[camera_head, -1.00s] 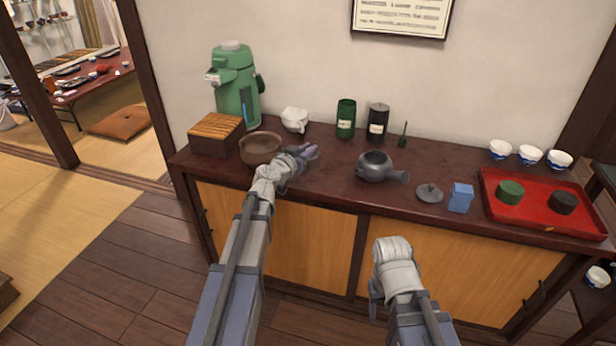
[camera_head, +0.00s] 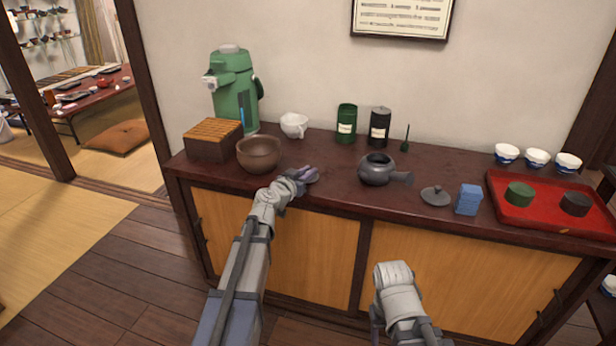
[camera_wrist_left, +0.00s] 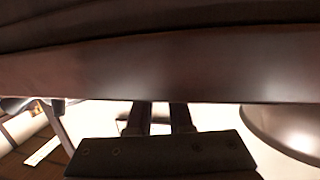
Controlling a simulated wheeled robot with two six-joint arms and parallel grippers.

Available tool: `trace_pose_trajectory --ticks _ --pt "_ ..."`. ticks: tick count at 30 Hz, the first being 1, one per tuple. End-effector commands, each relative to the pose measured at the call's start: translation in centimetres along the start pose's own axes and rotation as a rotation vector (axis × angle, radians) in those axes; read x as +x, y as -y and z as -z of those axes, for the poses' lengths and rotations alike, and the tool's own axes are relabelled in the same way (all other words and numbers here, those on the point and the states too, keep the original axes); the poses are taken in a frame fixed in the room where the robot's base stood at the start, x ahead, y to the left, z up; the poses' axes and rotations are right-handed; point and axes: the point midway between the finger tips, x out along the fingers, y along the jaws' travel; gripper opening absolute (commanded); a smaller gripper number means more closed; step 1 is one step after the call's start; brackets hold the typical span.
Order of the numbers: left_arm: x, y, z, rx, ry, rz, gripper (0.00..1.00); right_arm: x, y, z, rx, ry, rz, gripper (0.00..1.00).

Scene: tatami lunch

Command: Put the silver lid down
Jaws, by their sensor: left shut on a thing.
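My left gripper (camera_head: 306,175) is over the front part of the dark counter (camera_head: 335,192), right of the brown bowl. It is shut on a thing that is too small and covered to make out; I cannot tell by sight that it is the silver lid. In the left wrist view its dark fingers (camera_wrist_left: 160,118) end against a wide brown band. A dark grey, knobbed lid (camera_head: 436,196) lies on the counter, right of the grey teapot (camera_head: 376,169). The teapot is open on top. My right arm is bent low before the cabinet, and its fingers cannot be made out.
The brown bowl (camera_head: 259,154) and a slatted wooden box (camera_head: 213,141) stand left. A blue box (camera_head: 468,199) and red tray (camera_head: 545,217) are right. Counter room is free before the canisters.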

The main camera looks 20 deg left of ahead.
Motion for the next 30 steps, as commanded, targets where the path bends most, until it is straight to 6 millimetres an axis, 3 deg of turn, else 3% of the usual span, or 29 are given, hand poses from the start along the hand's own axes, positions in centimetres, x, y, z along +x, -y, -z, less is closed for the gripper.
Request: trace_pose_trajectory --ticks 6,7,15,25,30 --pt "0.1 0.0 -0.4 0.000 0.000 0.000 0.00 0.4 0.0 0.0 0.000 0.000 0.000 0.55" --pt "0.1 0.0 -0.3 0.000 0.000 0.000 0.20 0.3 0.0 0.0 0.000 0.000 0.000 0.55" --pt "0.0 0.0 -0.2 0.000 0.000 0.000 0.49 0.2 0.0 0.0 0.000 0.000 0.000 0.55" --pt "-0.2 0.0 0.3 0.000 0.000 0.000 0.49 -0.4 0.0 0.0 0.000 0.000 0.000 0.55" --pt "-3.5 -0.2 0.2 -0.001 0.000 0.001 0.49 -0.7 -0.1 0.0 0.001 0.000 0.001 0.55"
